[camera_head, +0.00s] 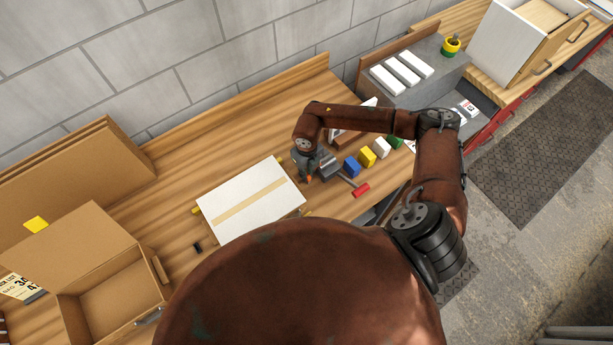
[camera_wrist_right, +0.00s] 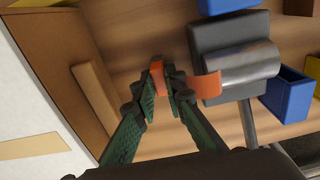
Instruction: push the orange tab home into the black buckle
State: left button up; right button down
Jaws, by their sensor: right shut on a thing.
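My right gripper (camera_head: 309,177) is over the wooden bench, just right of the white board. In the wrist view its green fingers (camera_wrist_right: 160,85) are shut on the orange tab (camera_wrist_right: 157,76), which shows between and beyond the tips. A small black piece (camera_head: 197,247), possibly the black buckle, lies on the bench left of the board, apart from the gripper; its details are too small to tell. My left gripper is not in view.
A white board (camera_head: 235,191) with a tan strip lies left of the gripper. An open carton (camera_head: 110,290) stands at left.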

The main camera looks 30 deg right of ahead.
dwell(0.3)
jog(key=shift+r, duration=0.25)
jog(key=shift+r+p, duration=0.45)
jog(key=shift+r, duration=0.1)
jog(key=shift+r, duration=0.3)
jog(key=shift+r+p, duration=0.35)
jog(key=shift+p, duration=0.1)
jog(key=shift+r, duration=0.1)
jog(key=shift+r+p, duration=1.2)
jog(key=shift+r, duration=1.05)
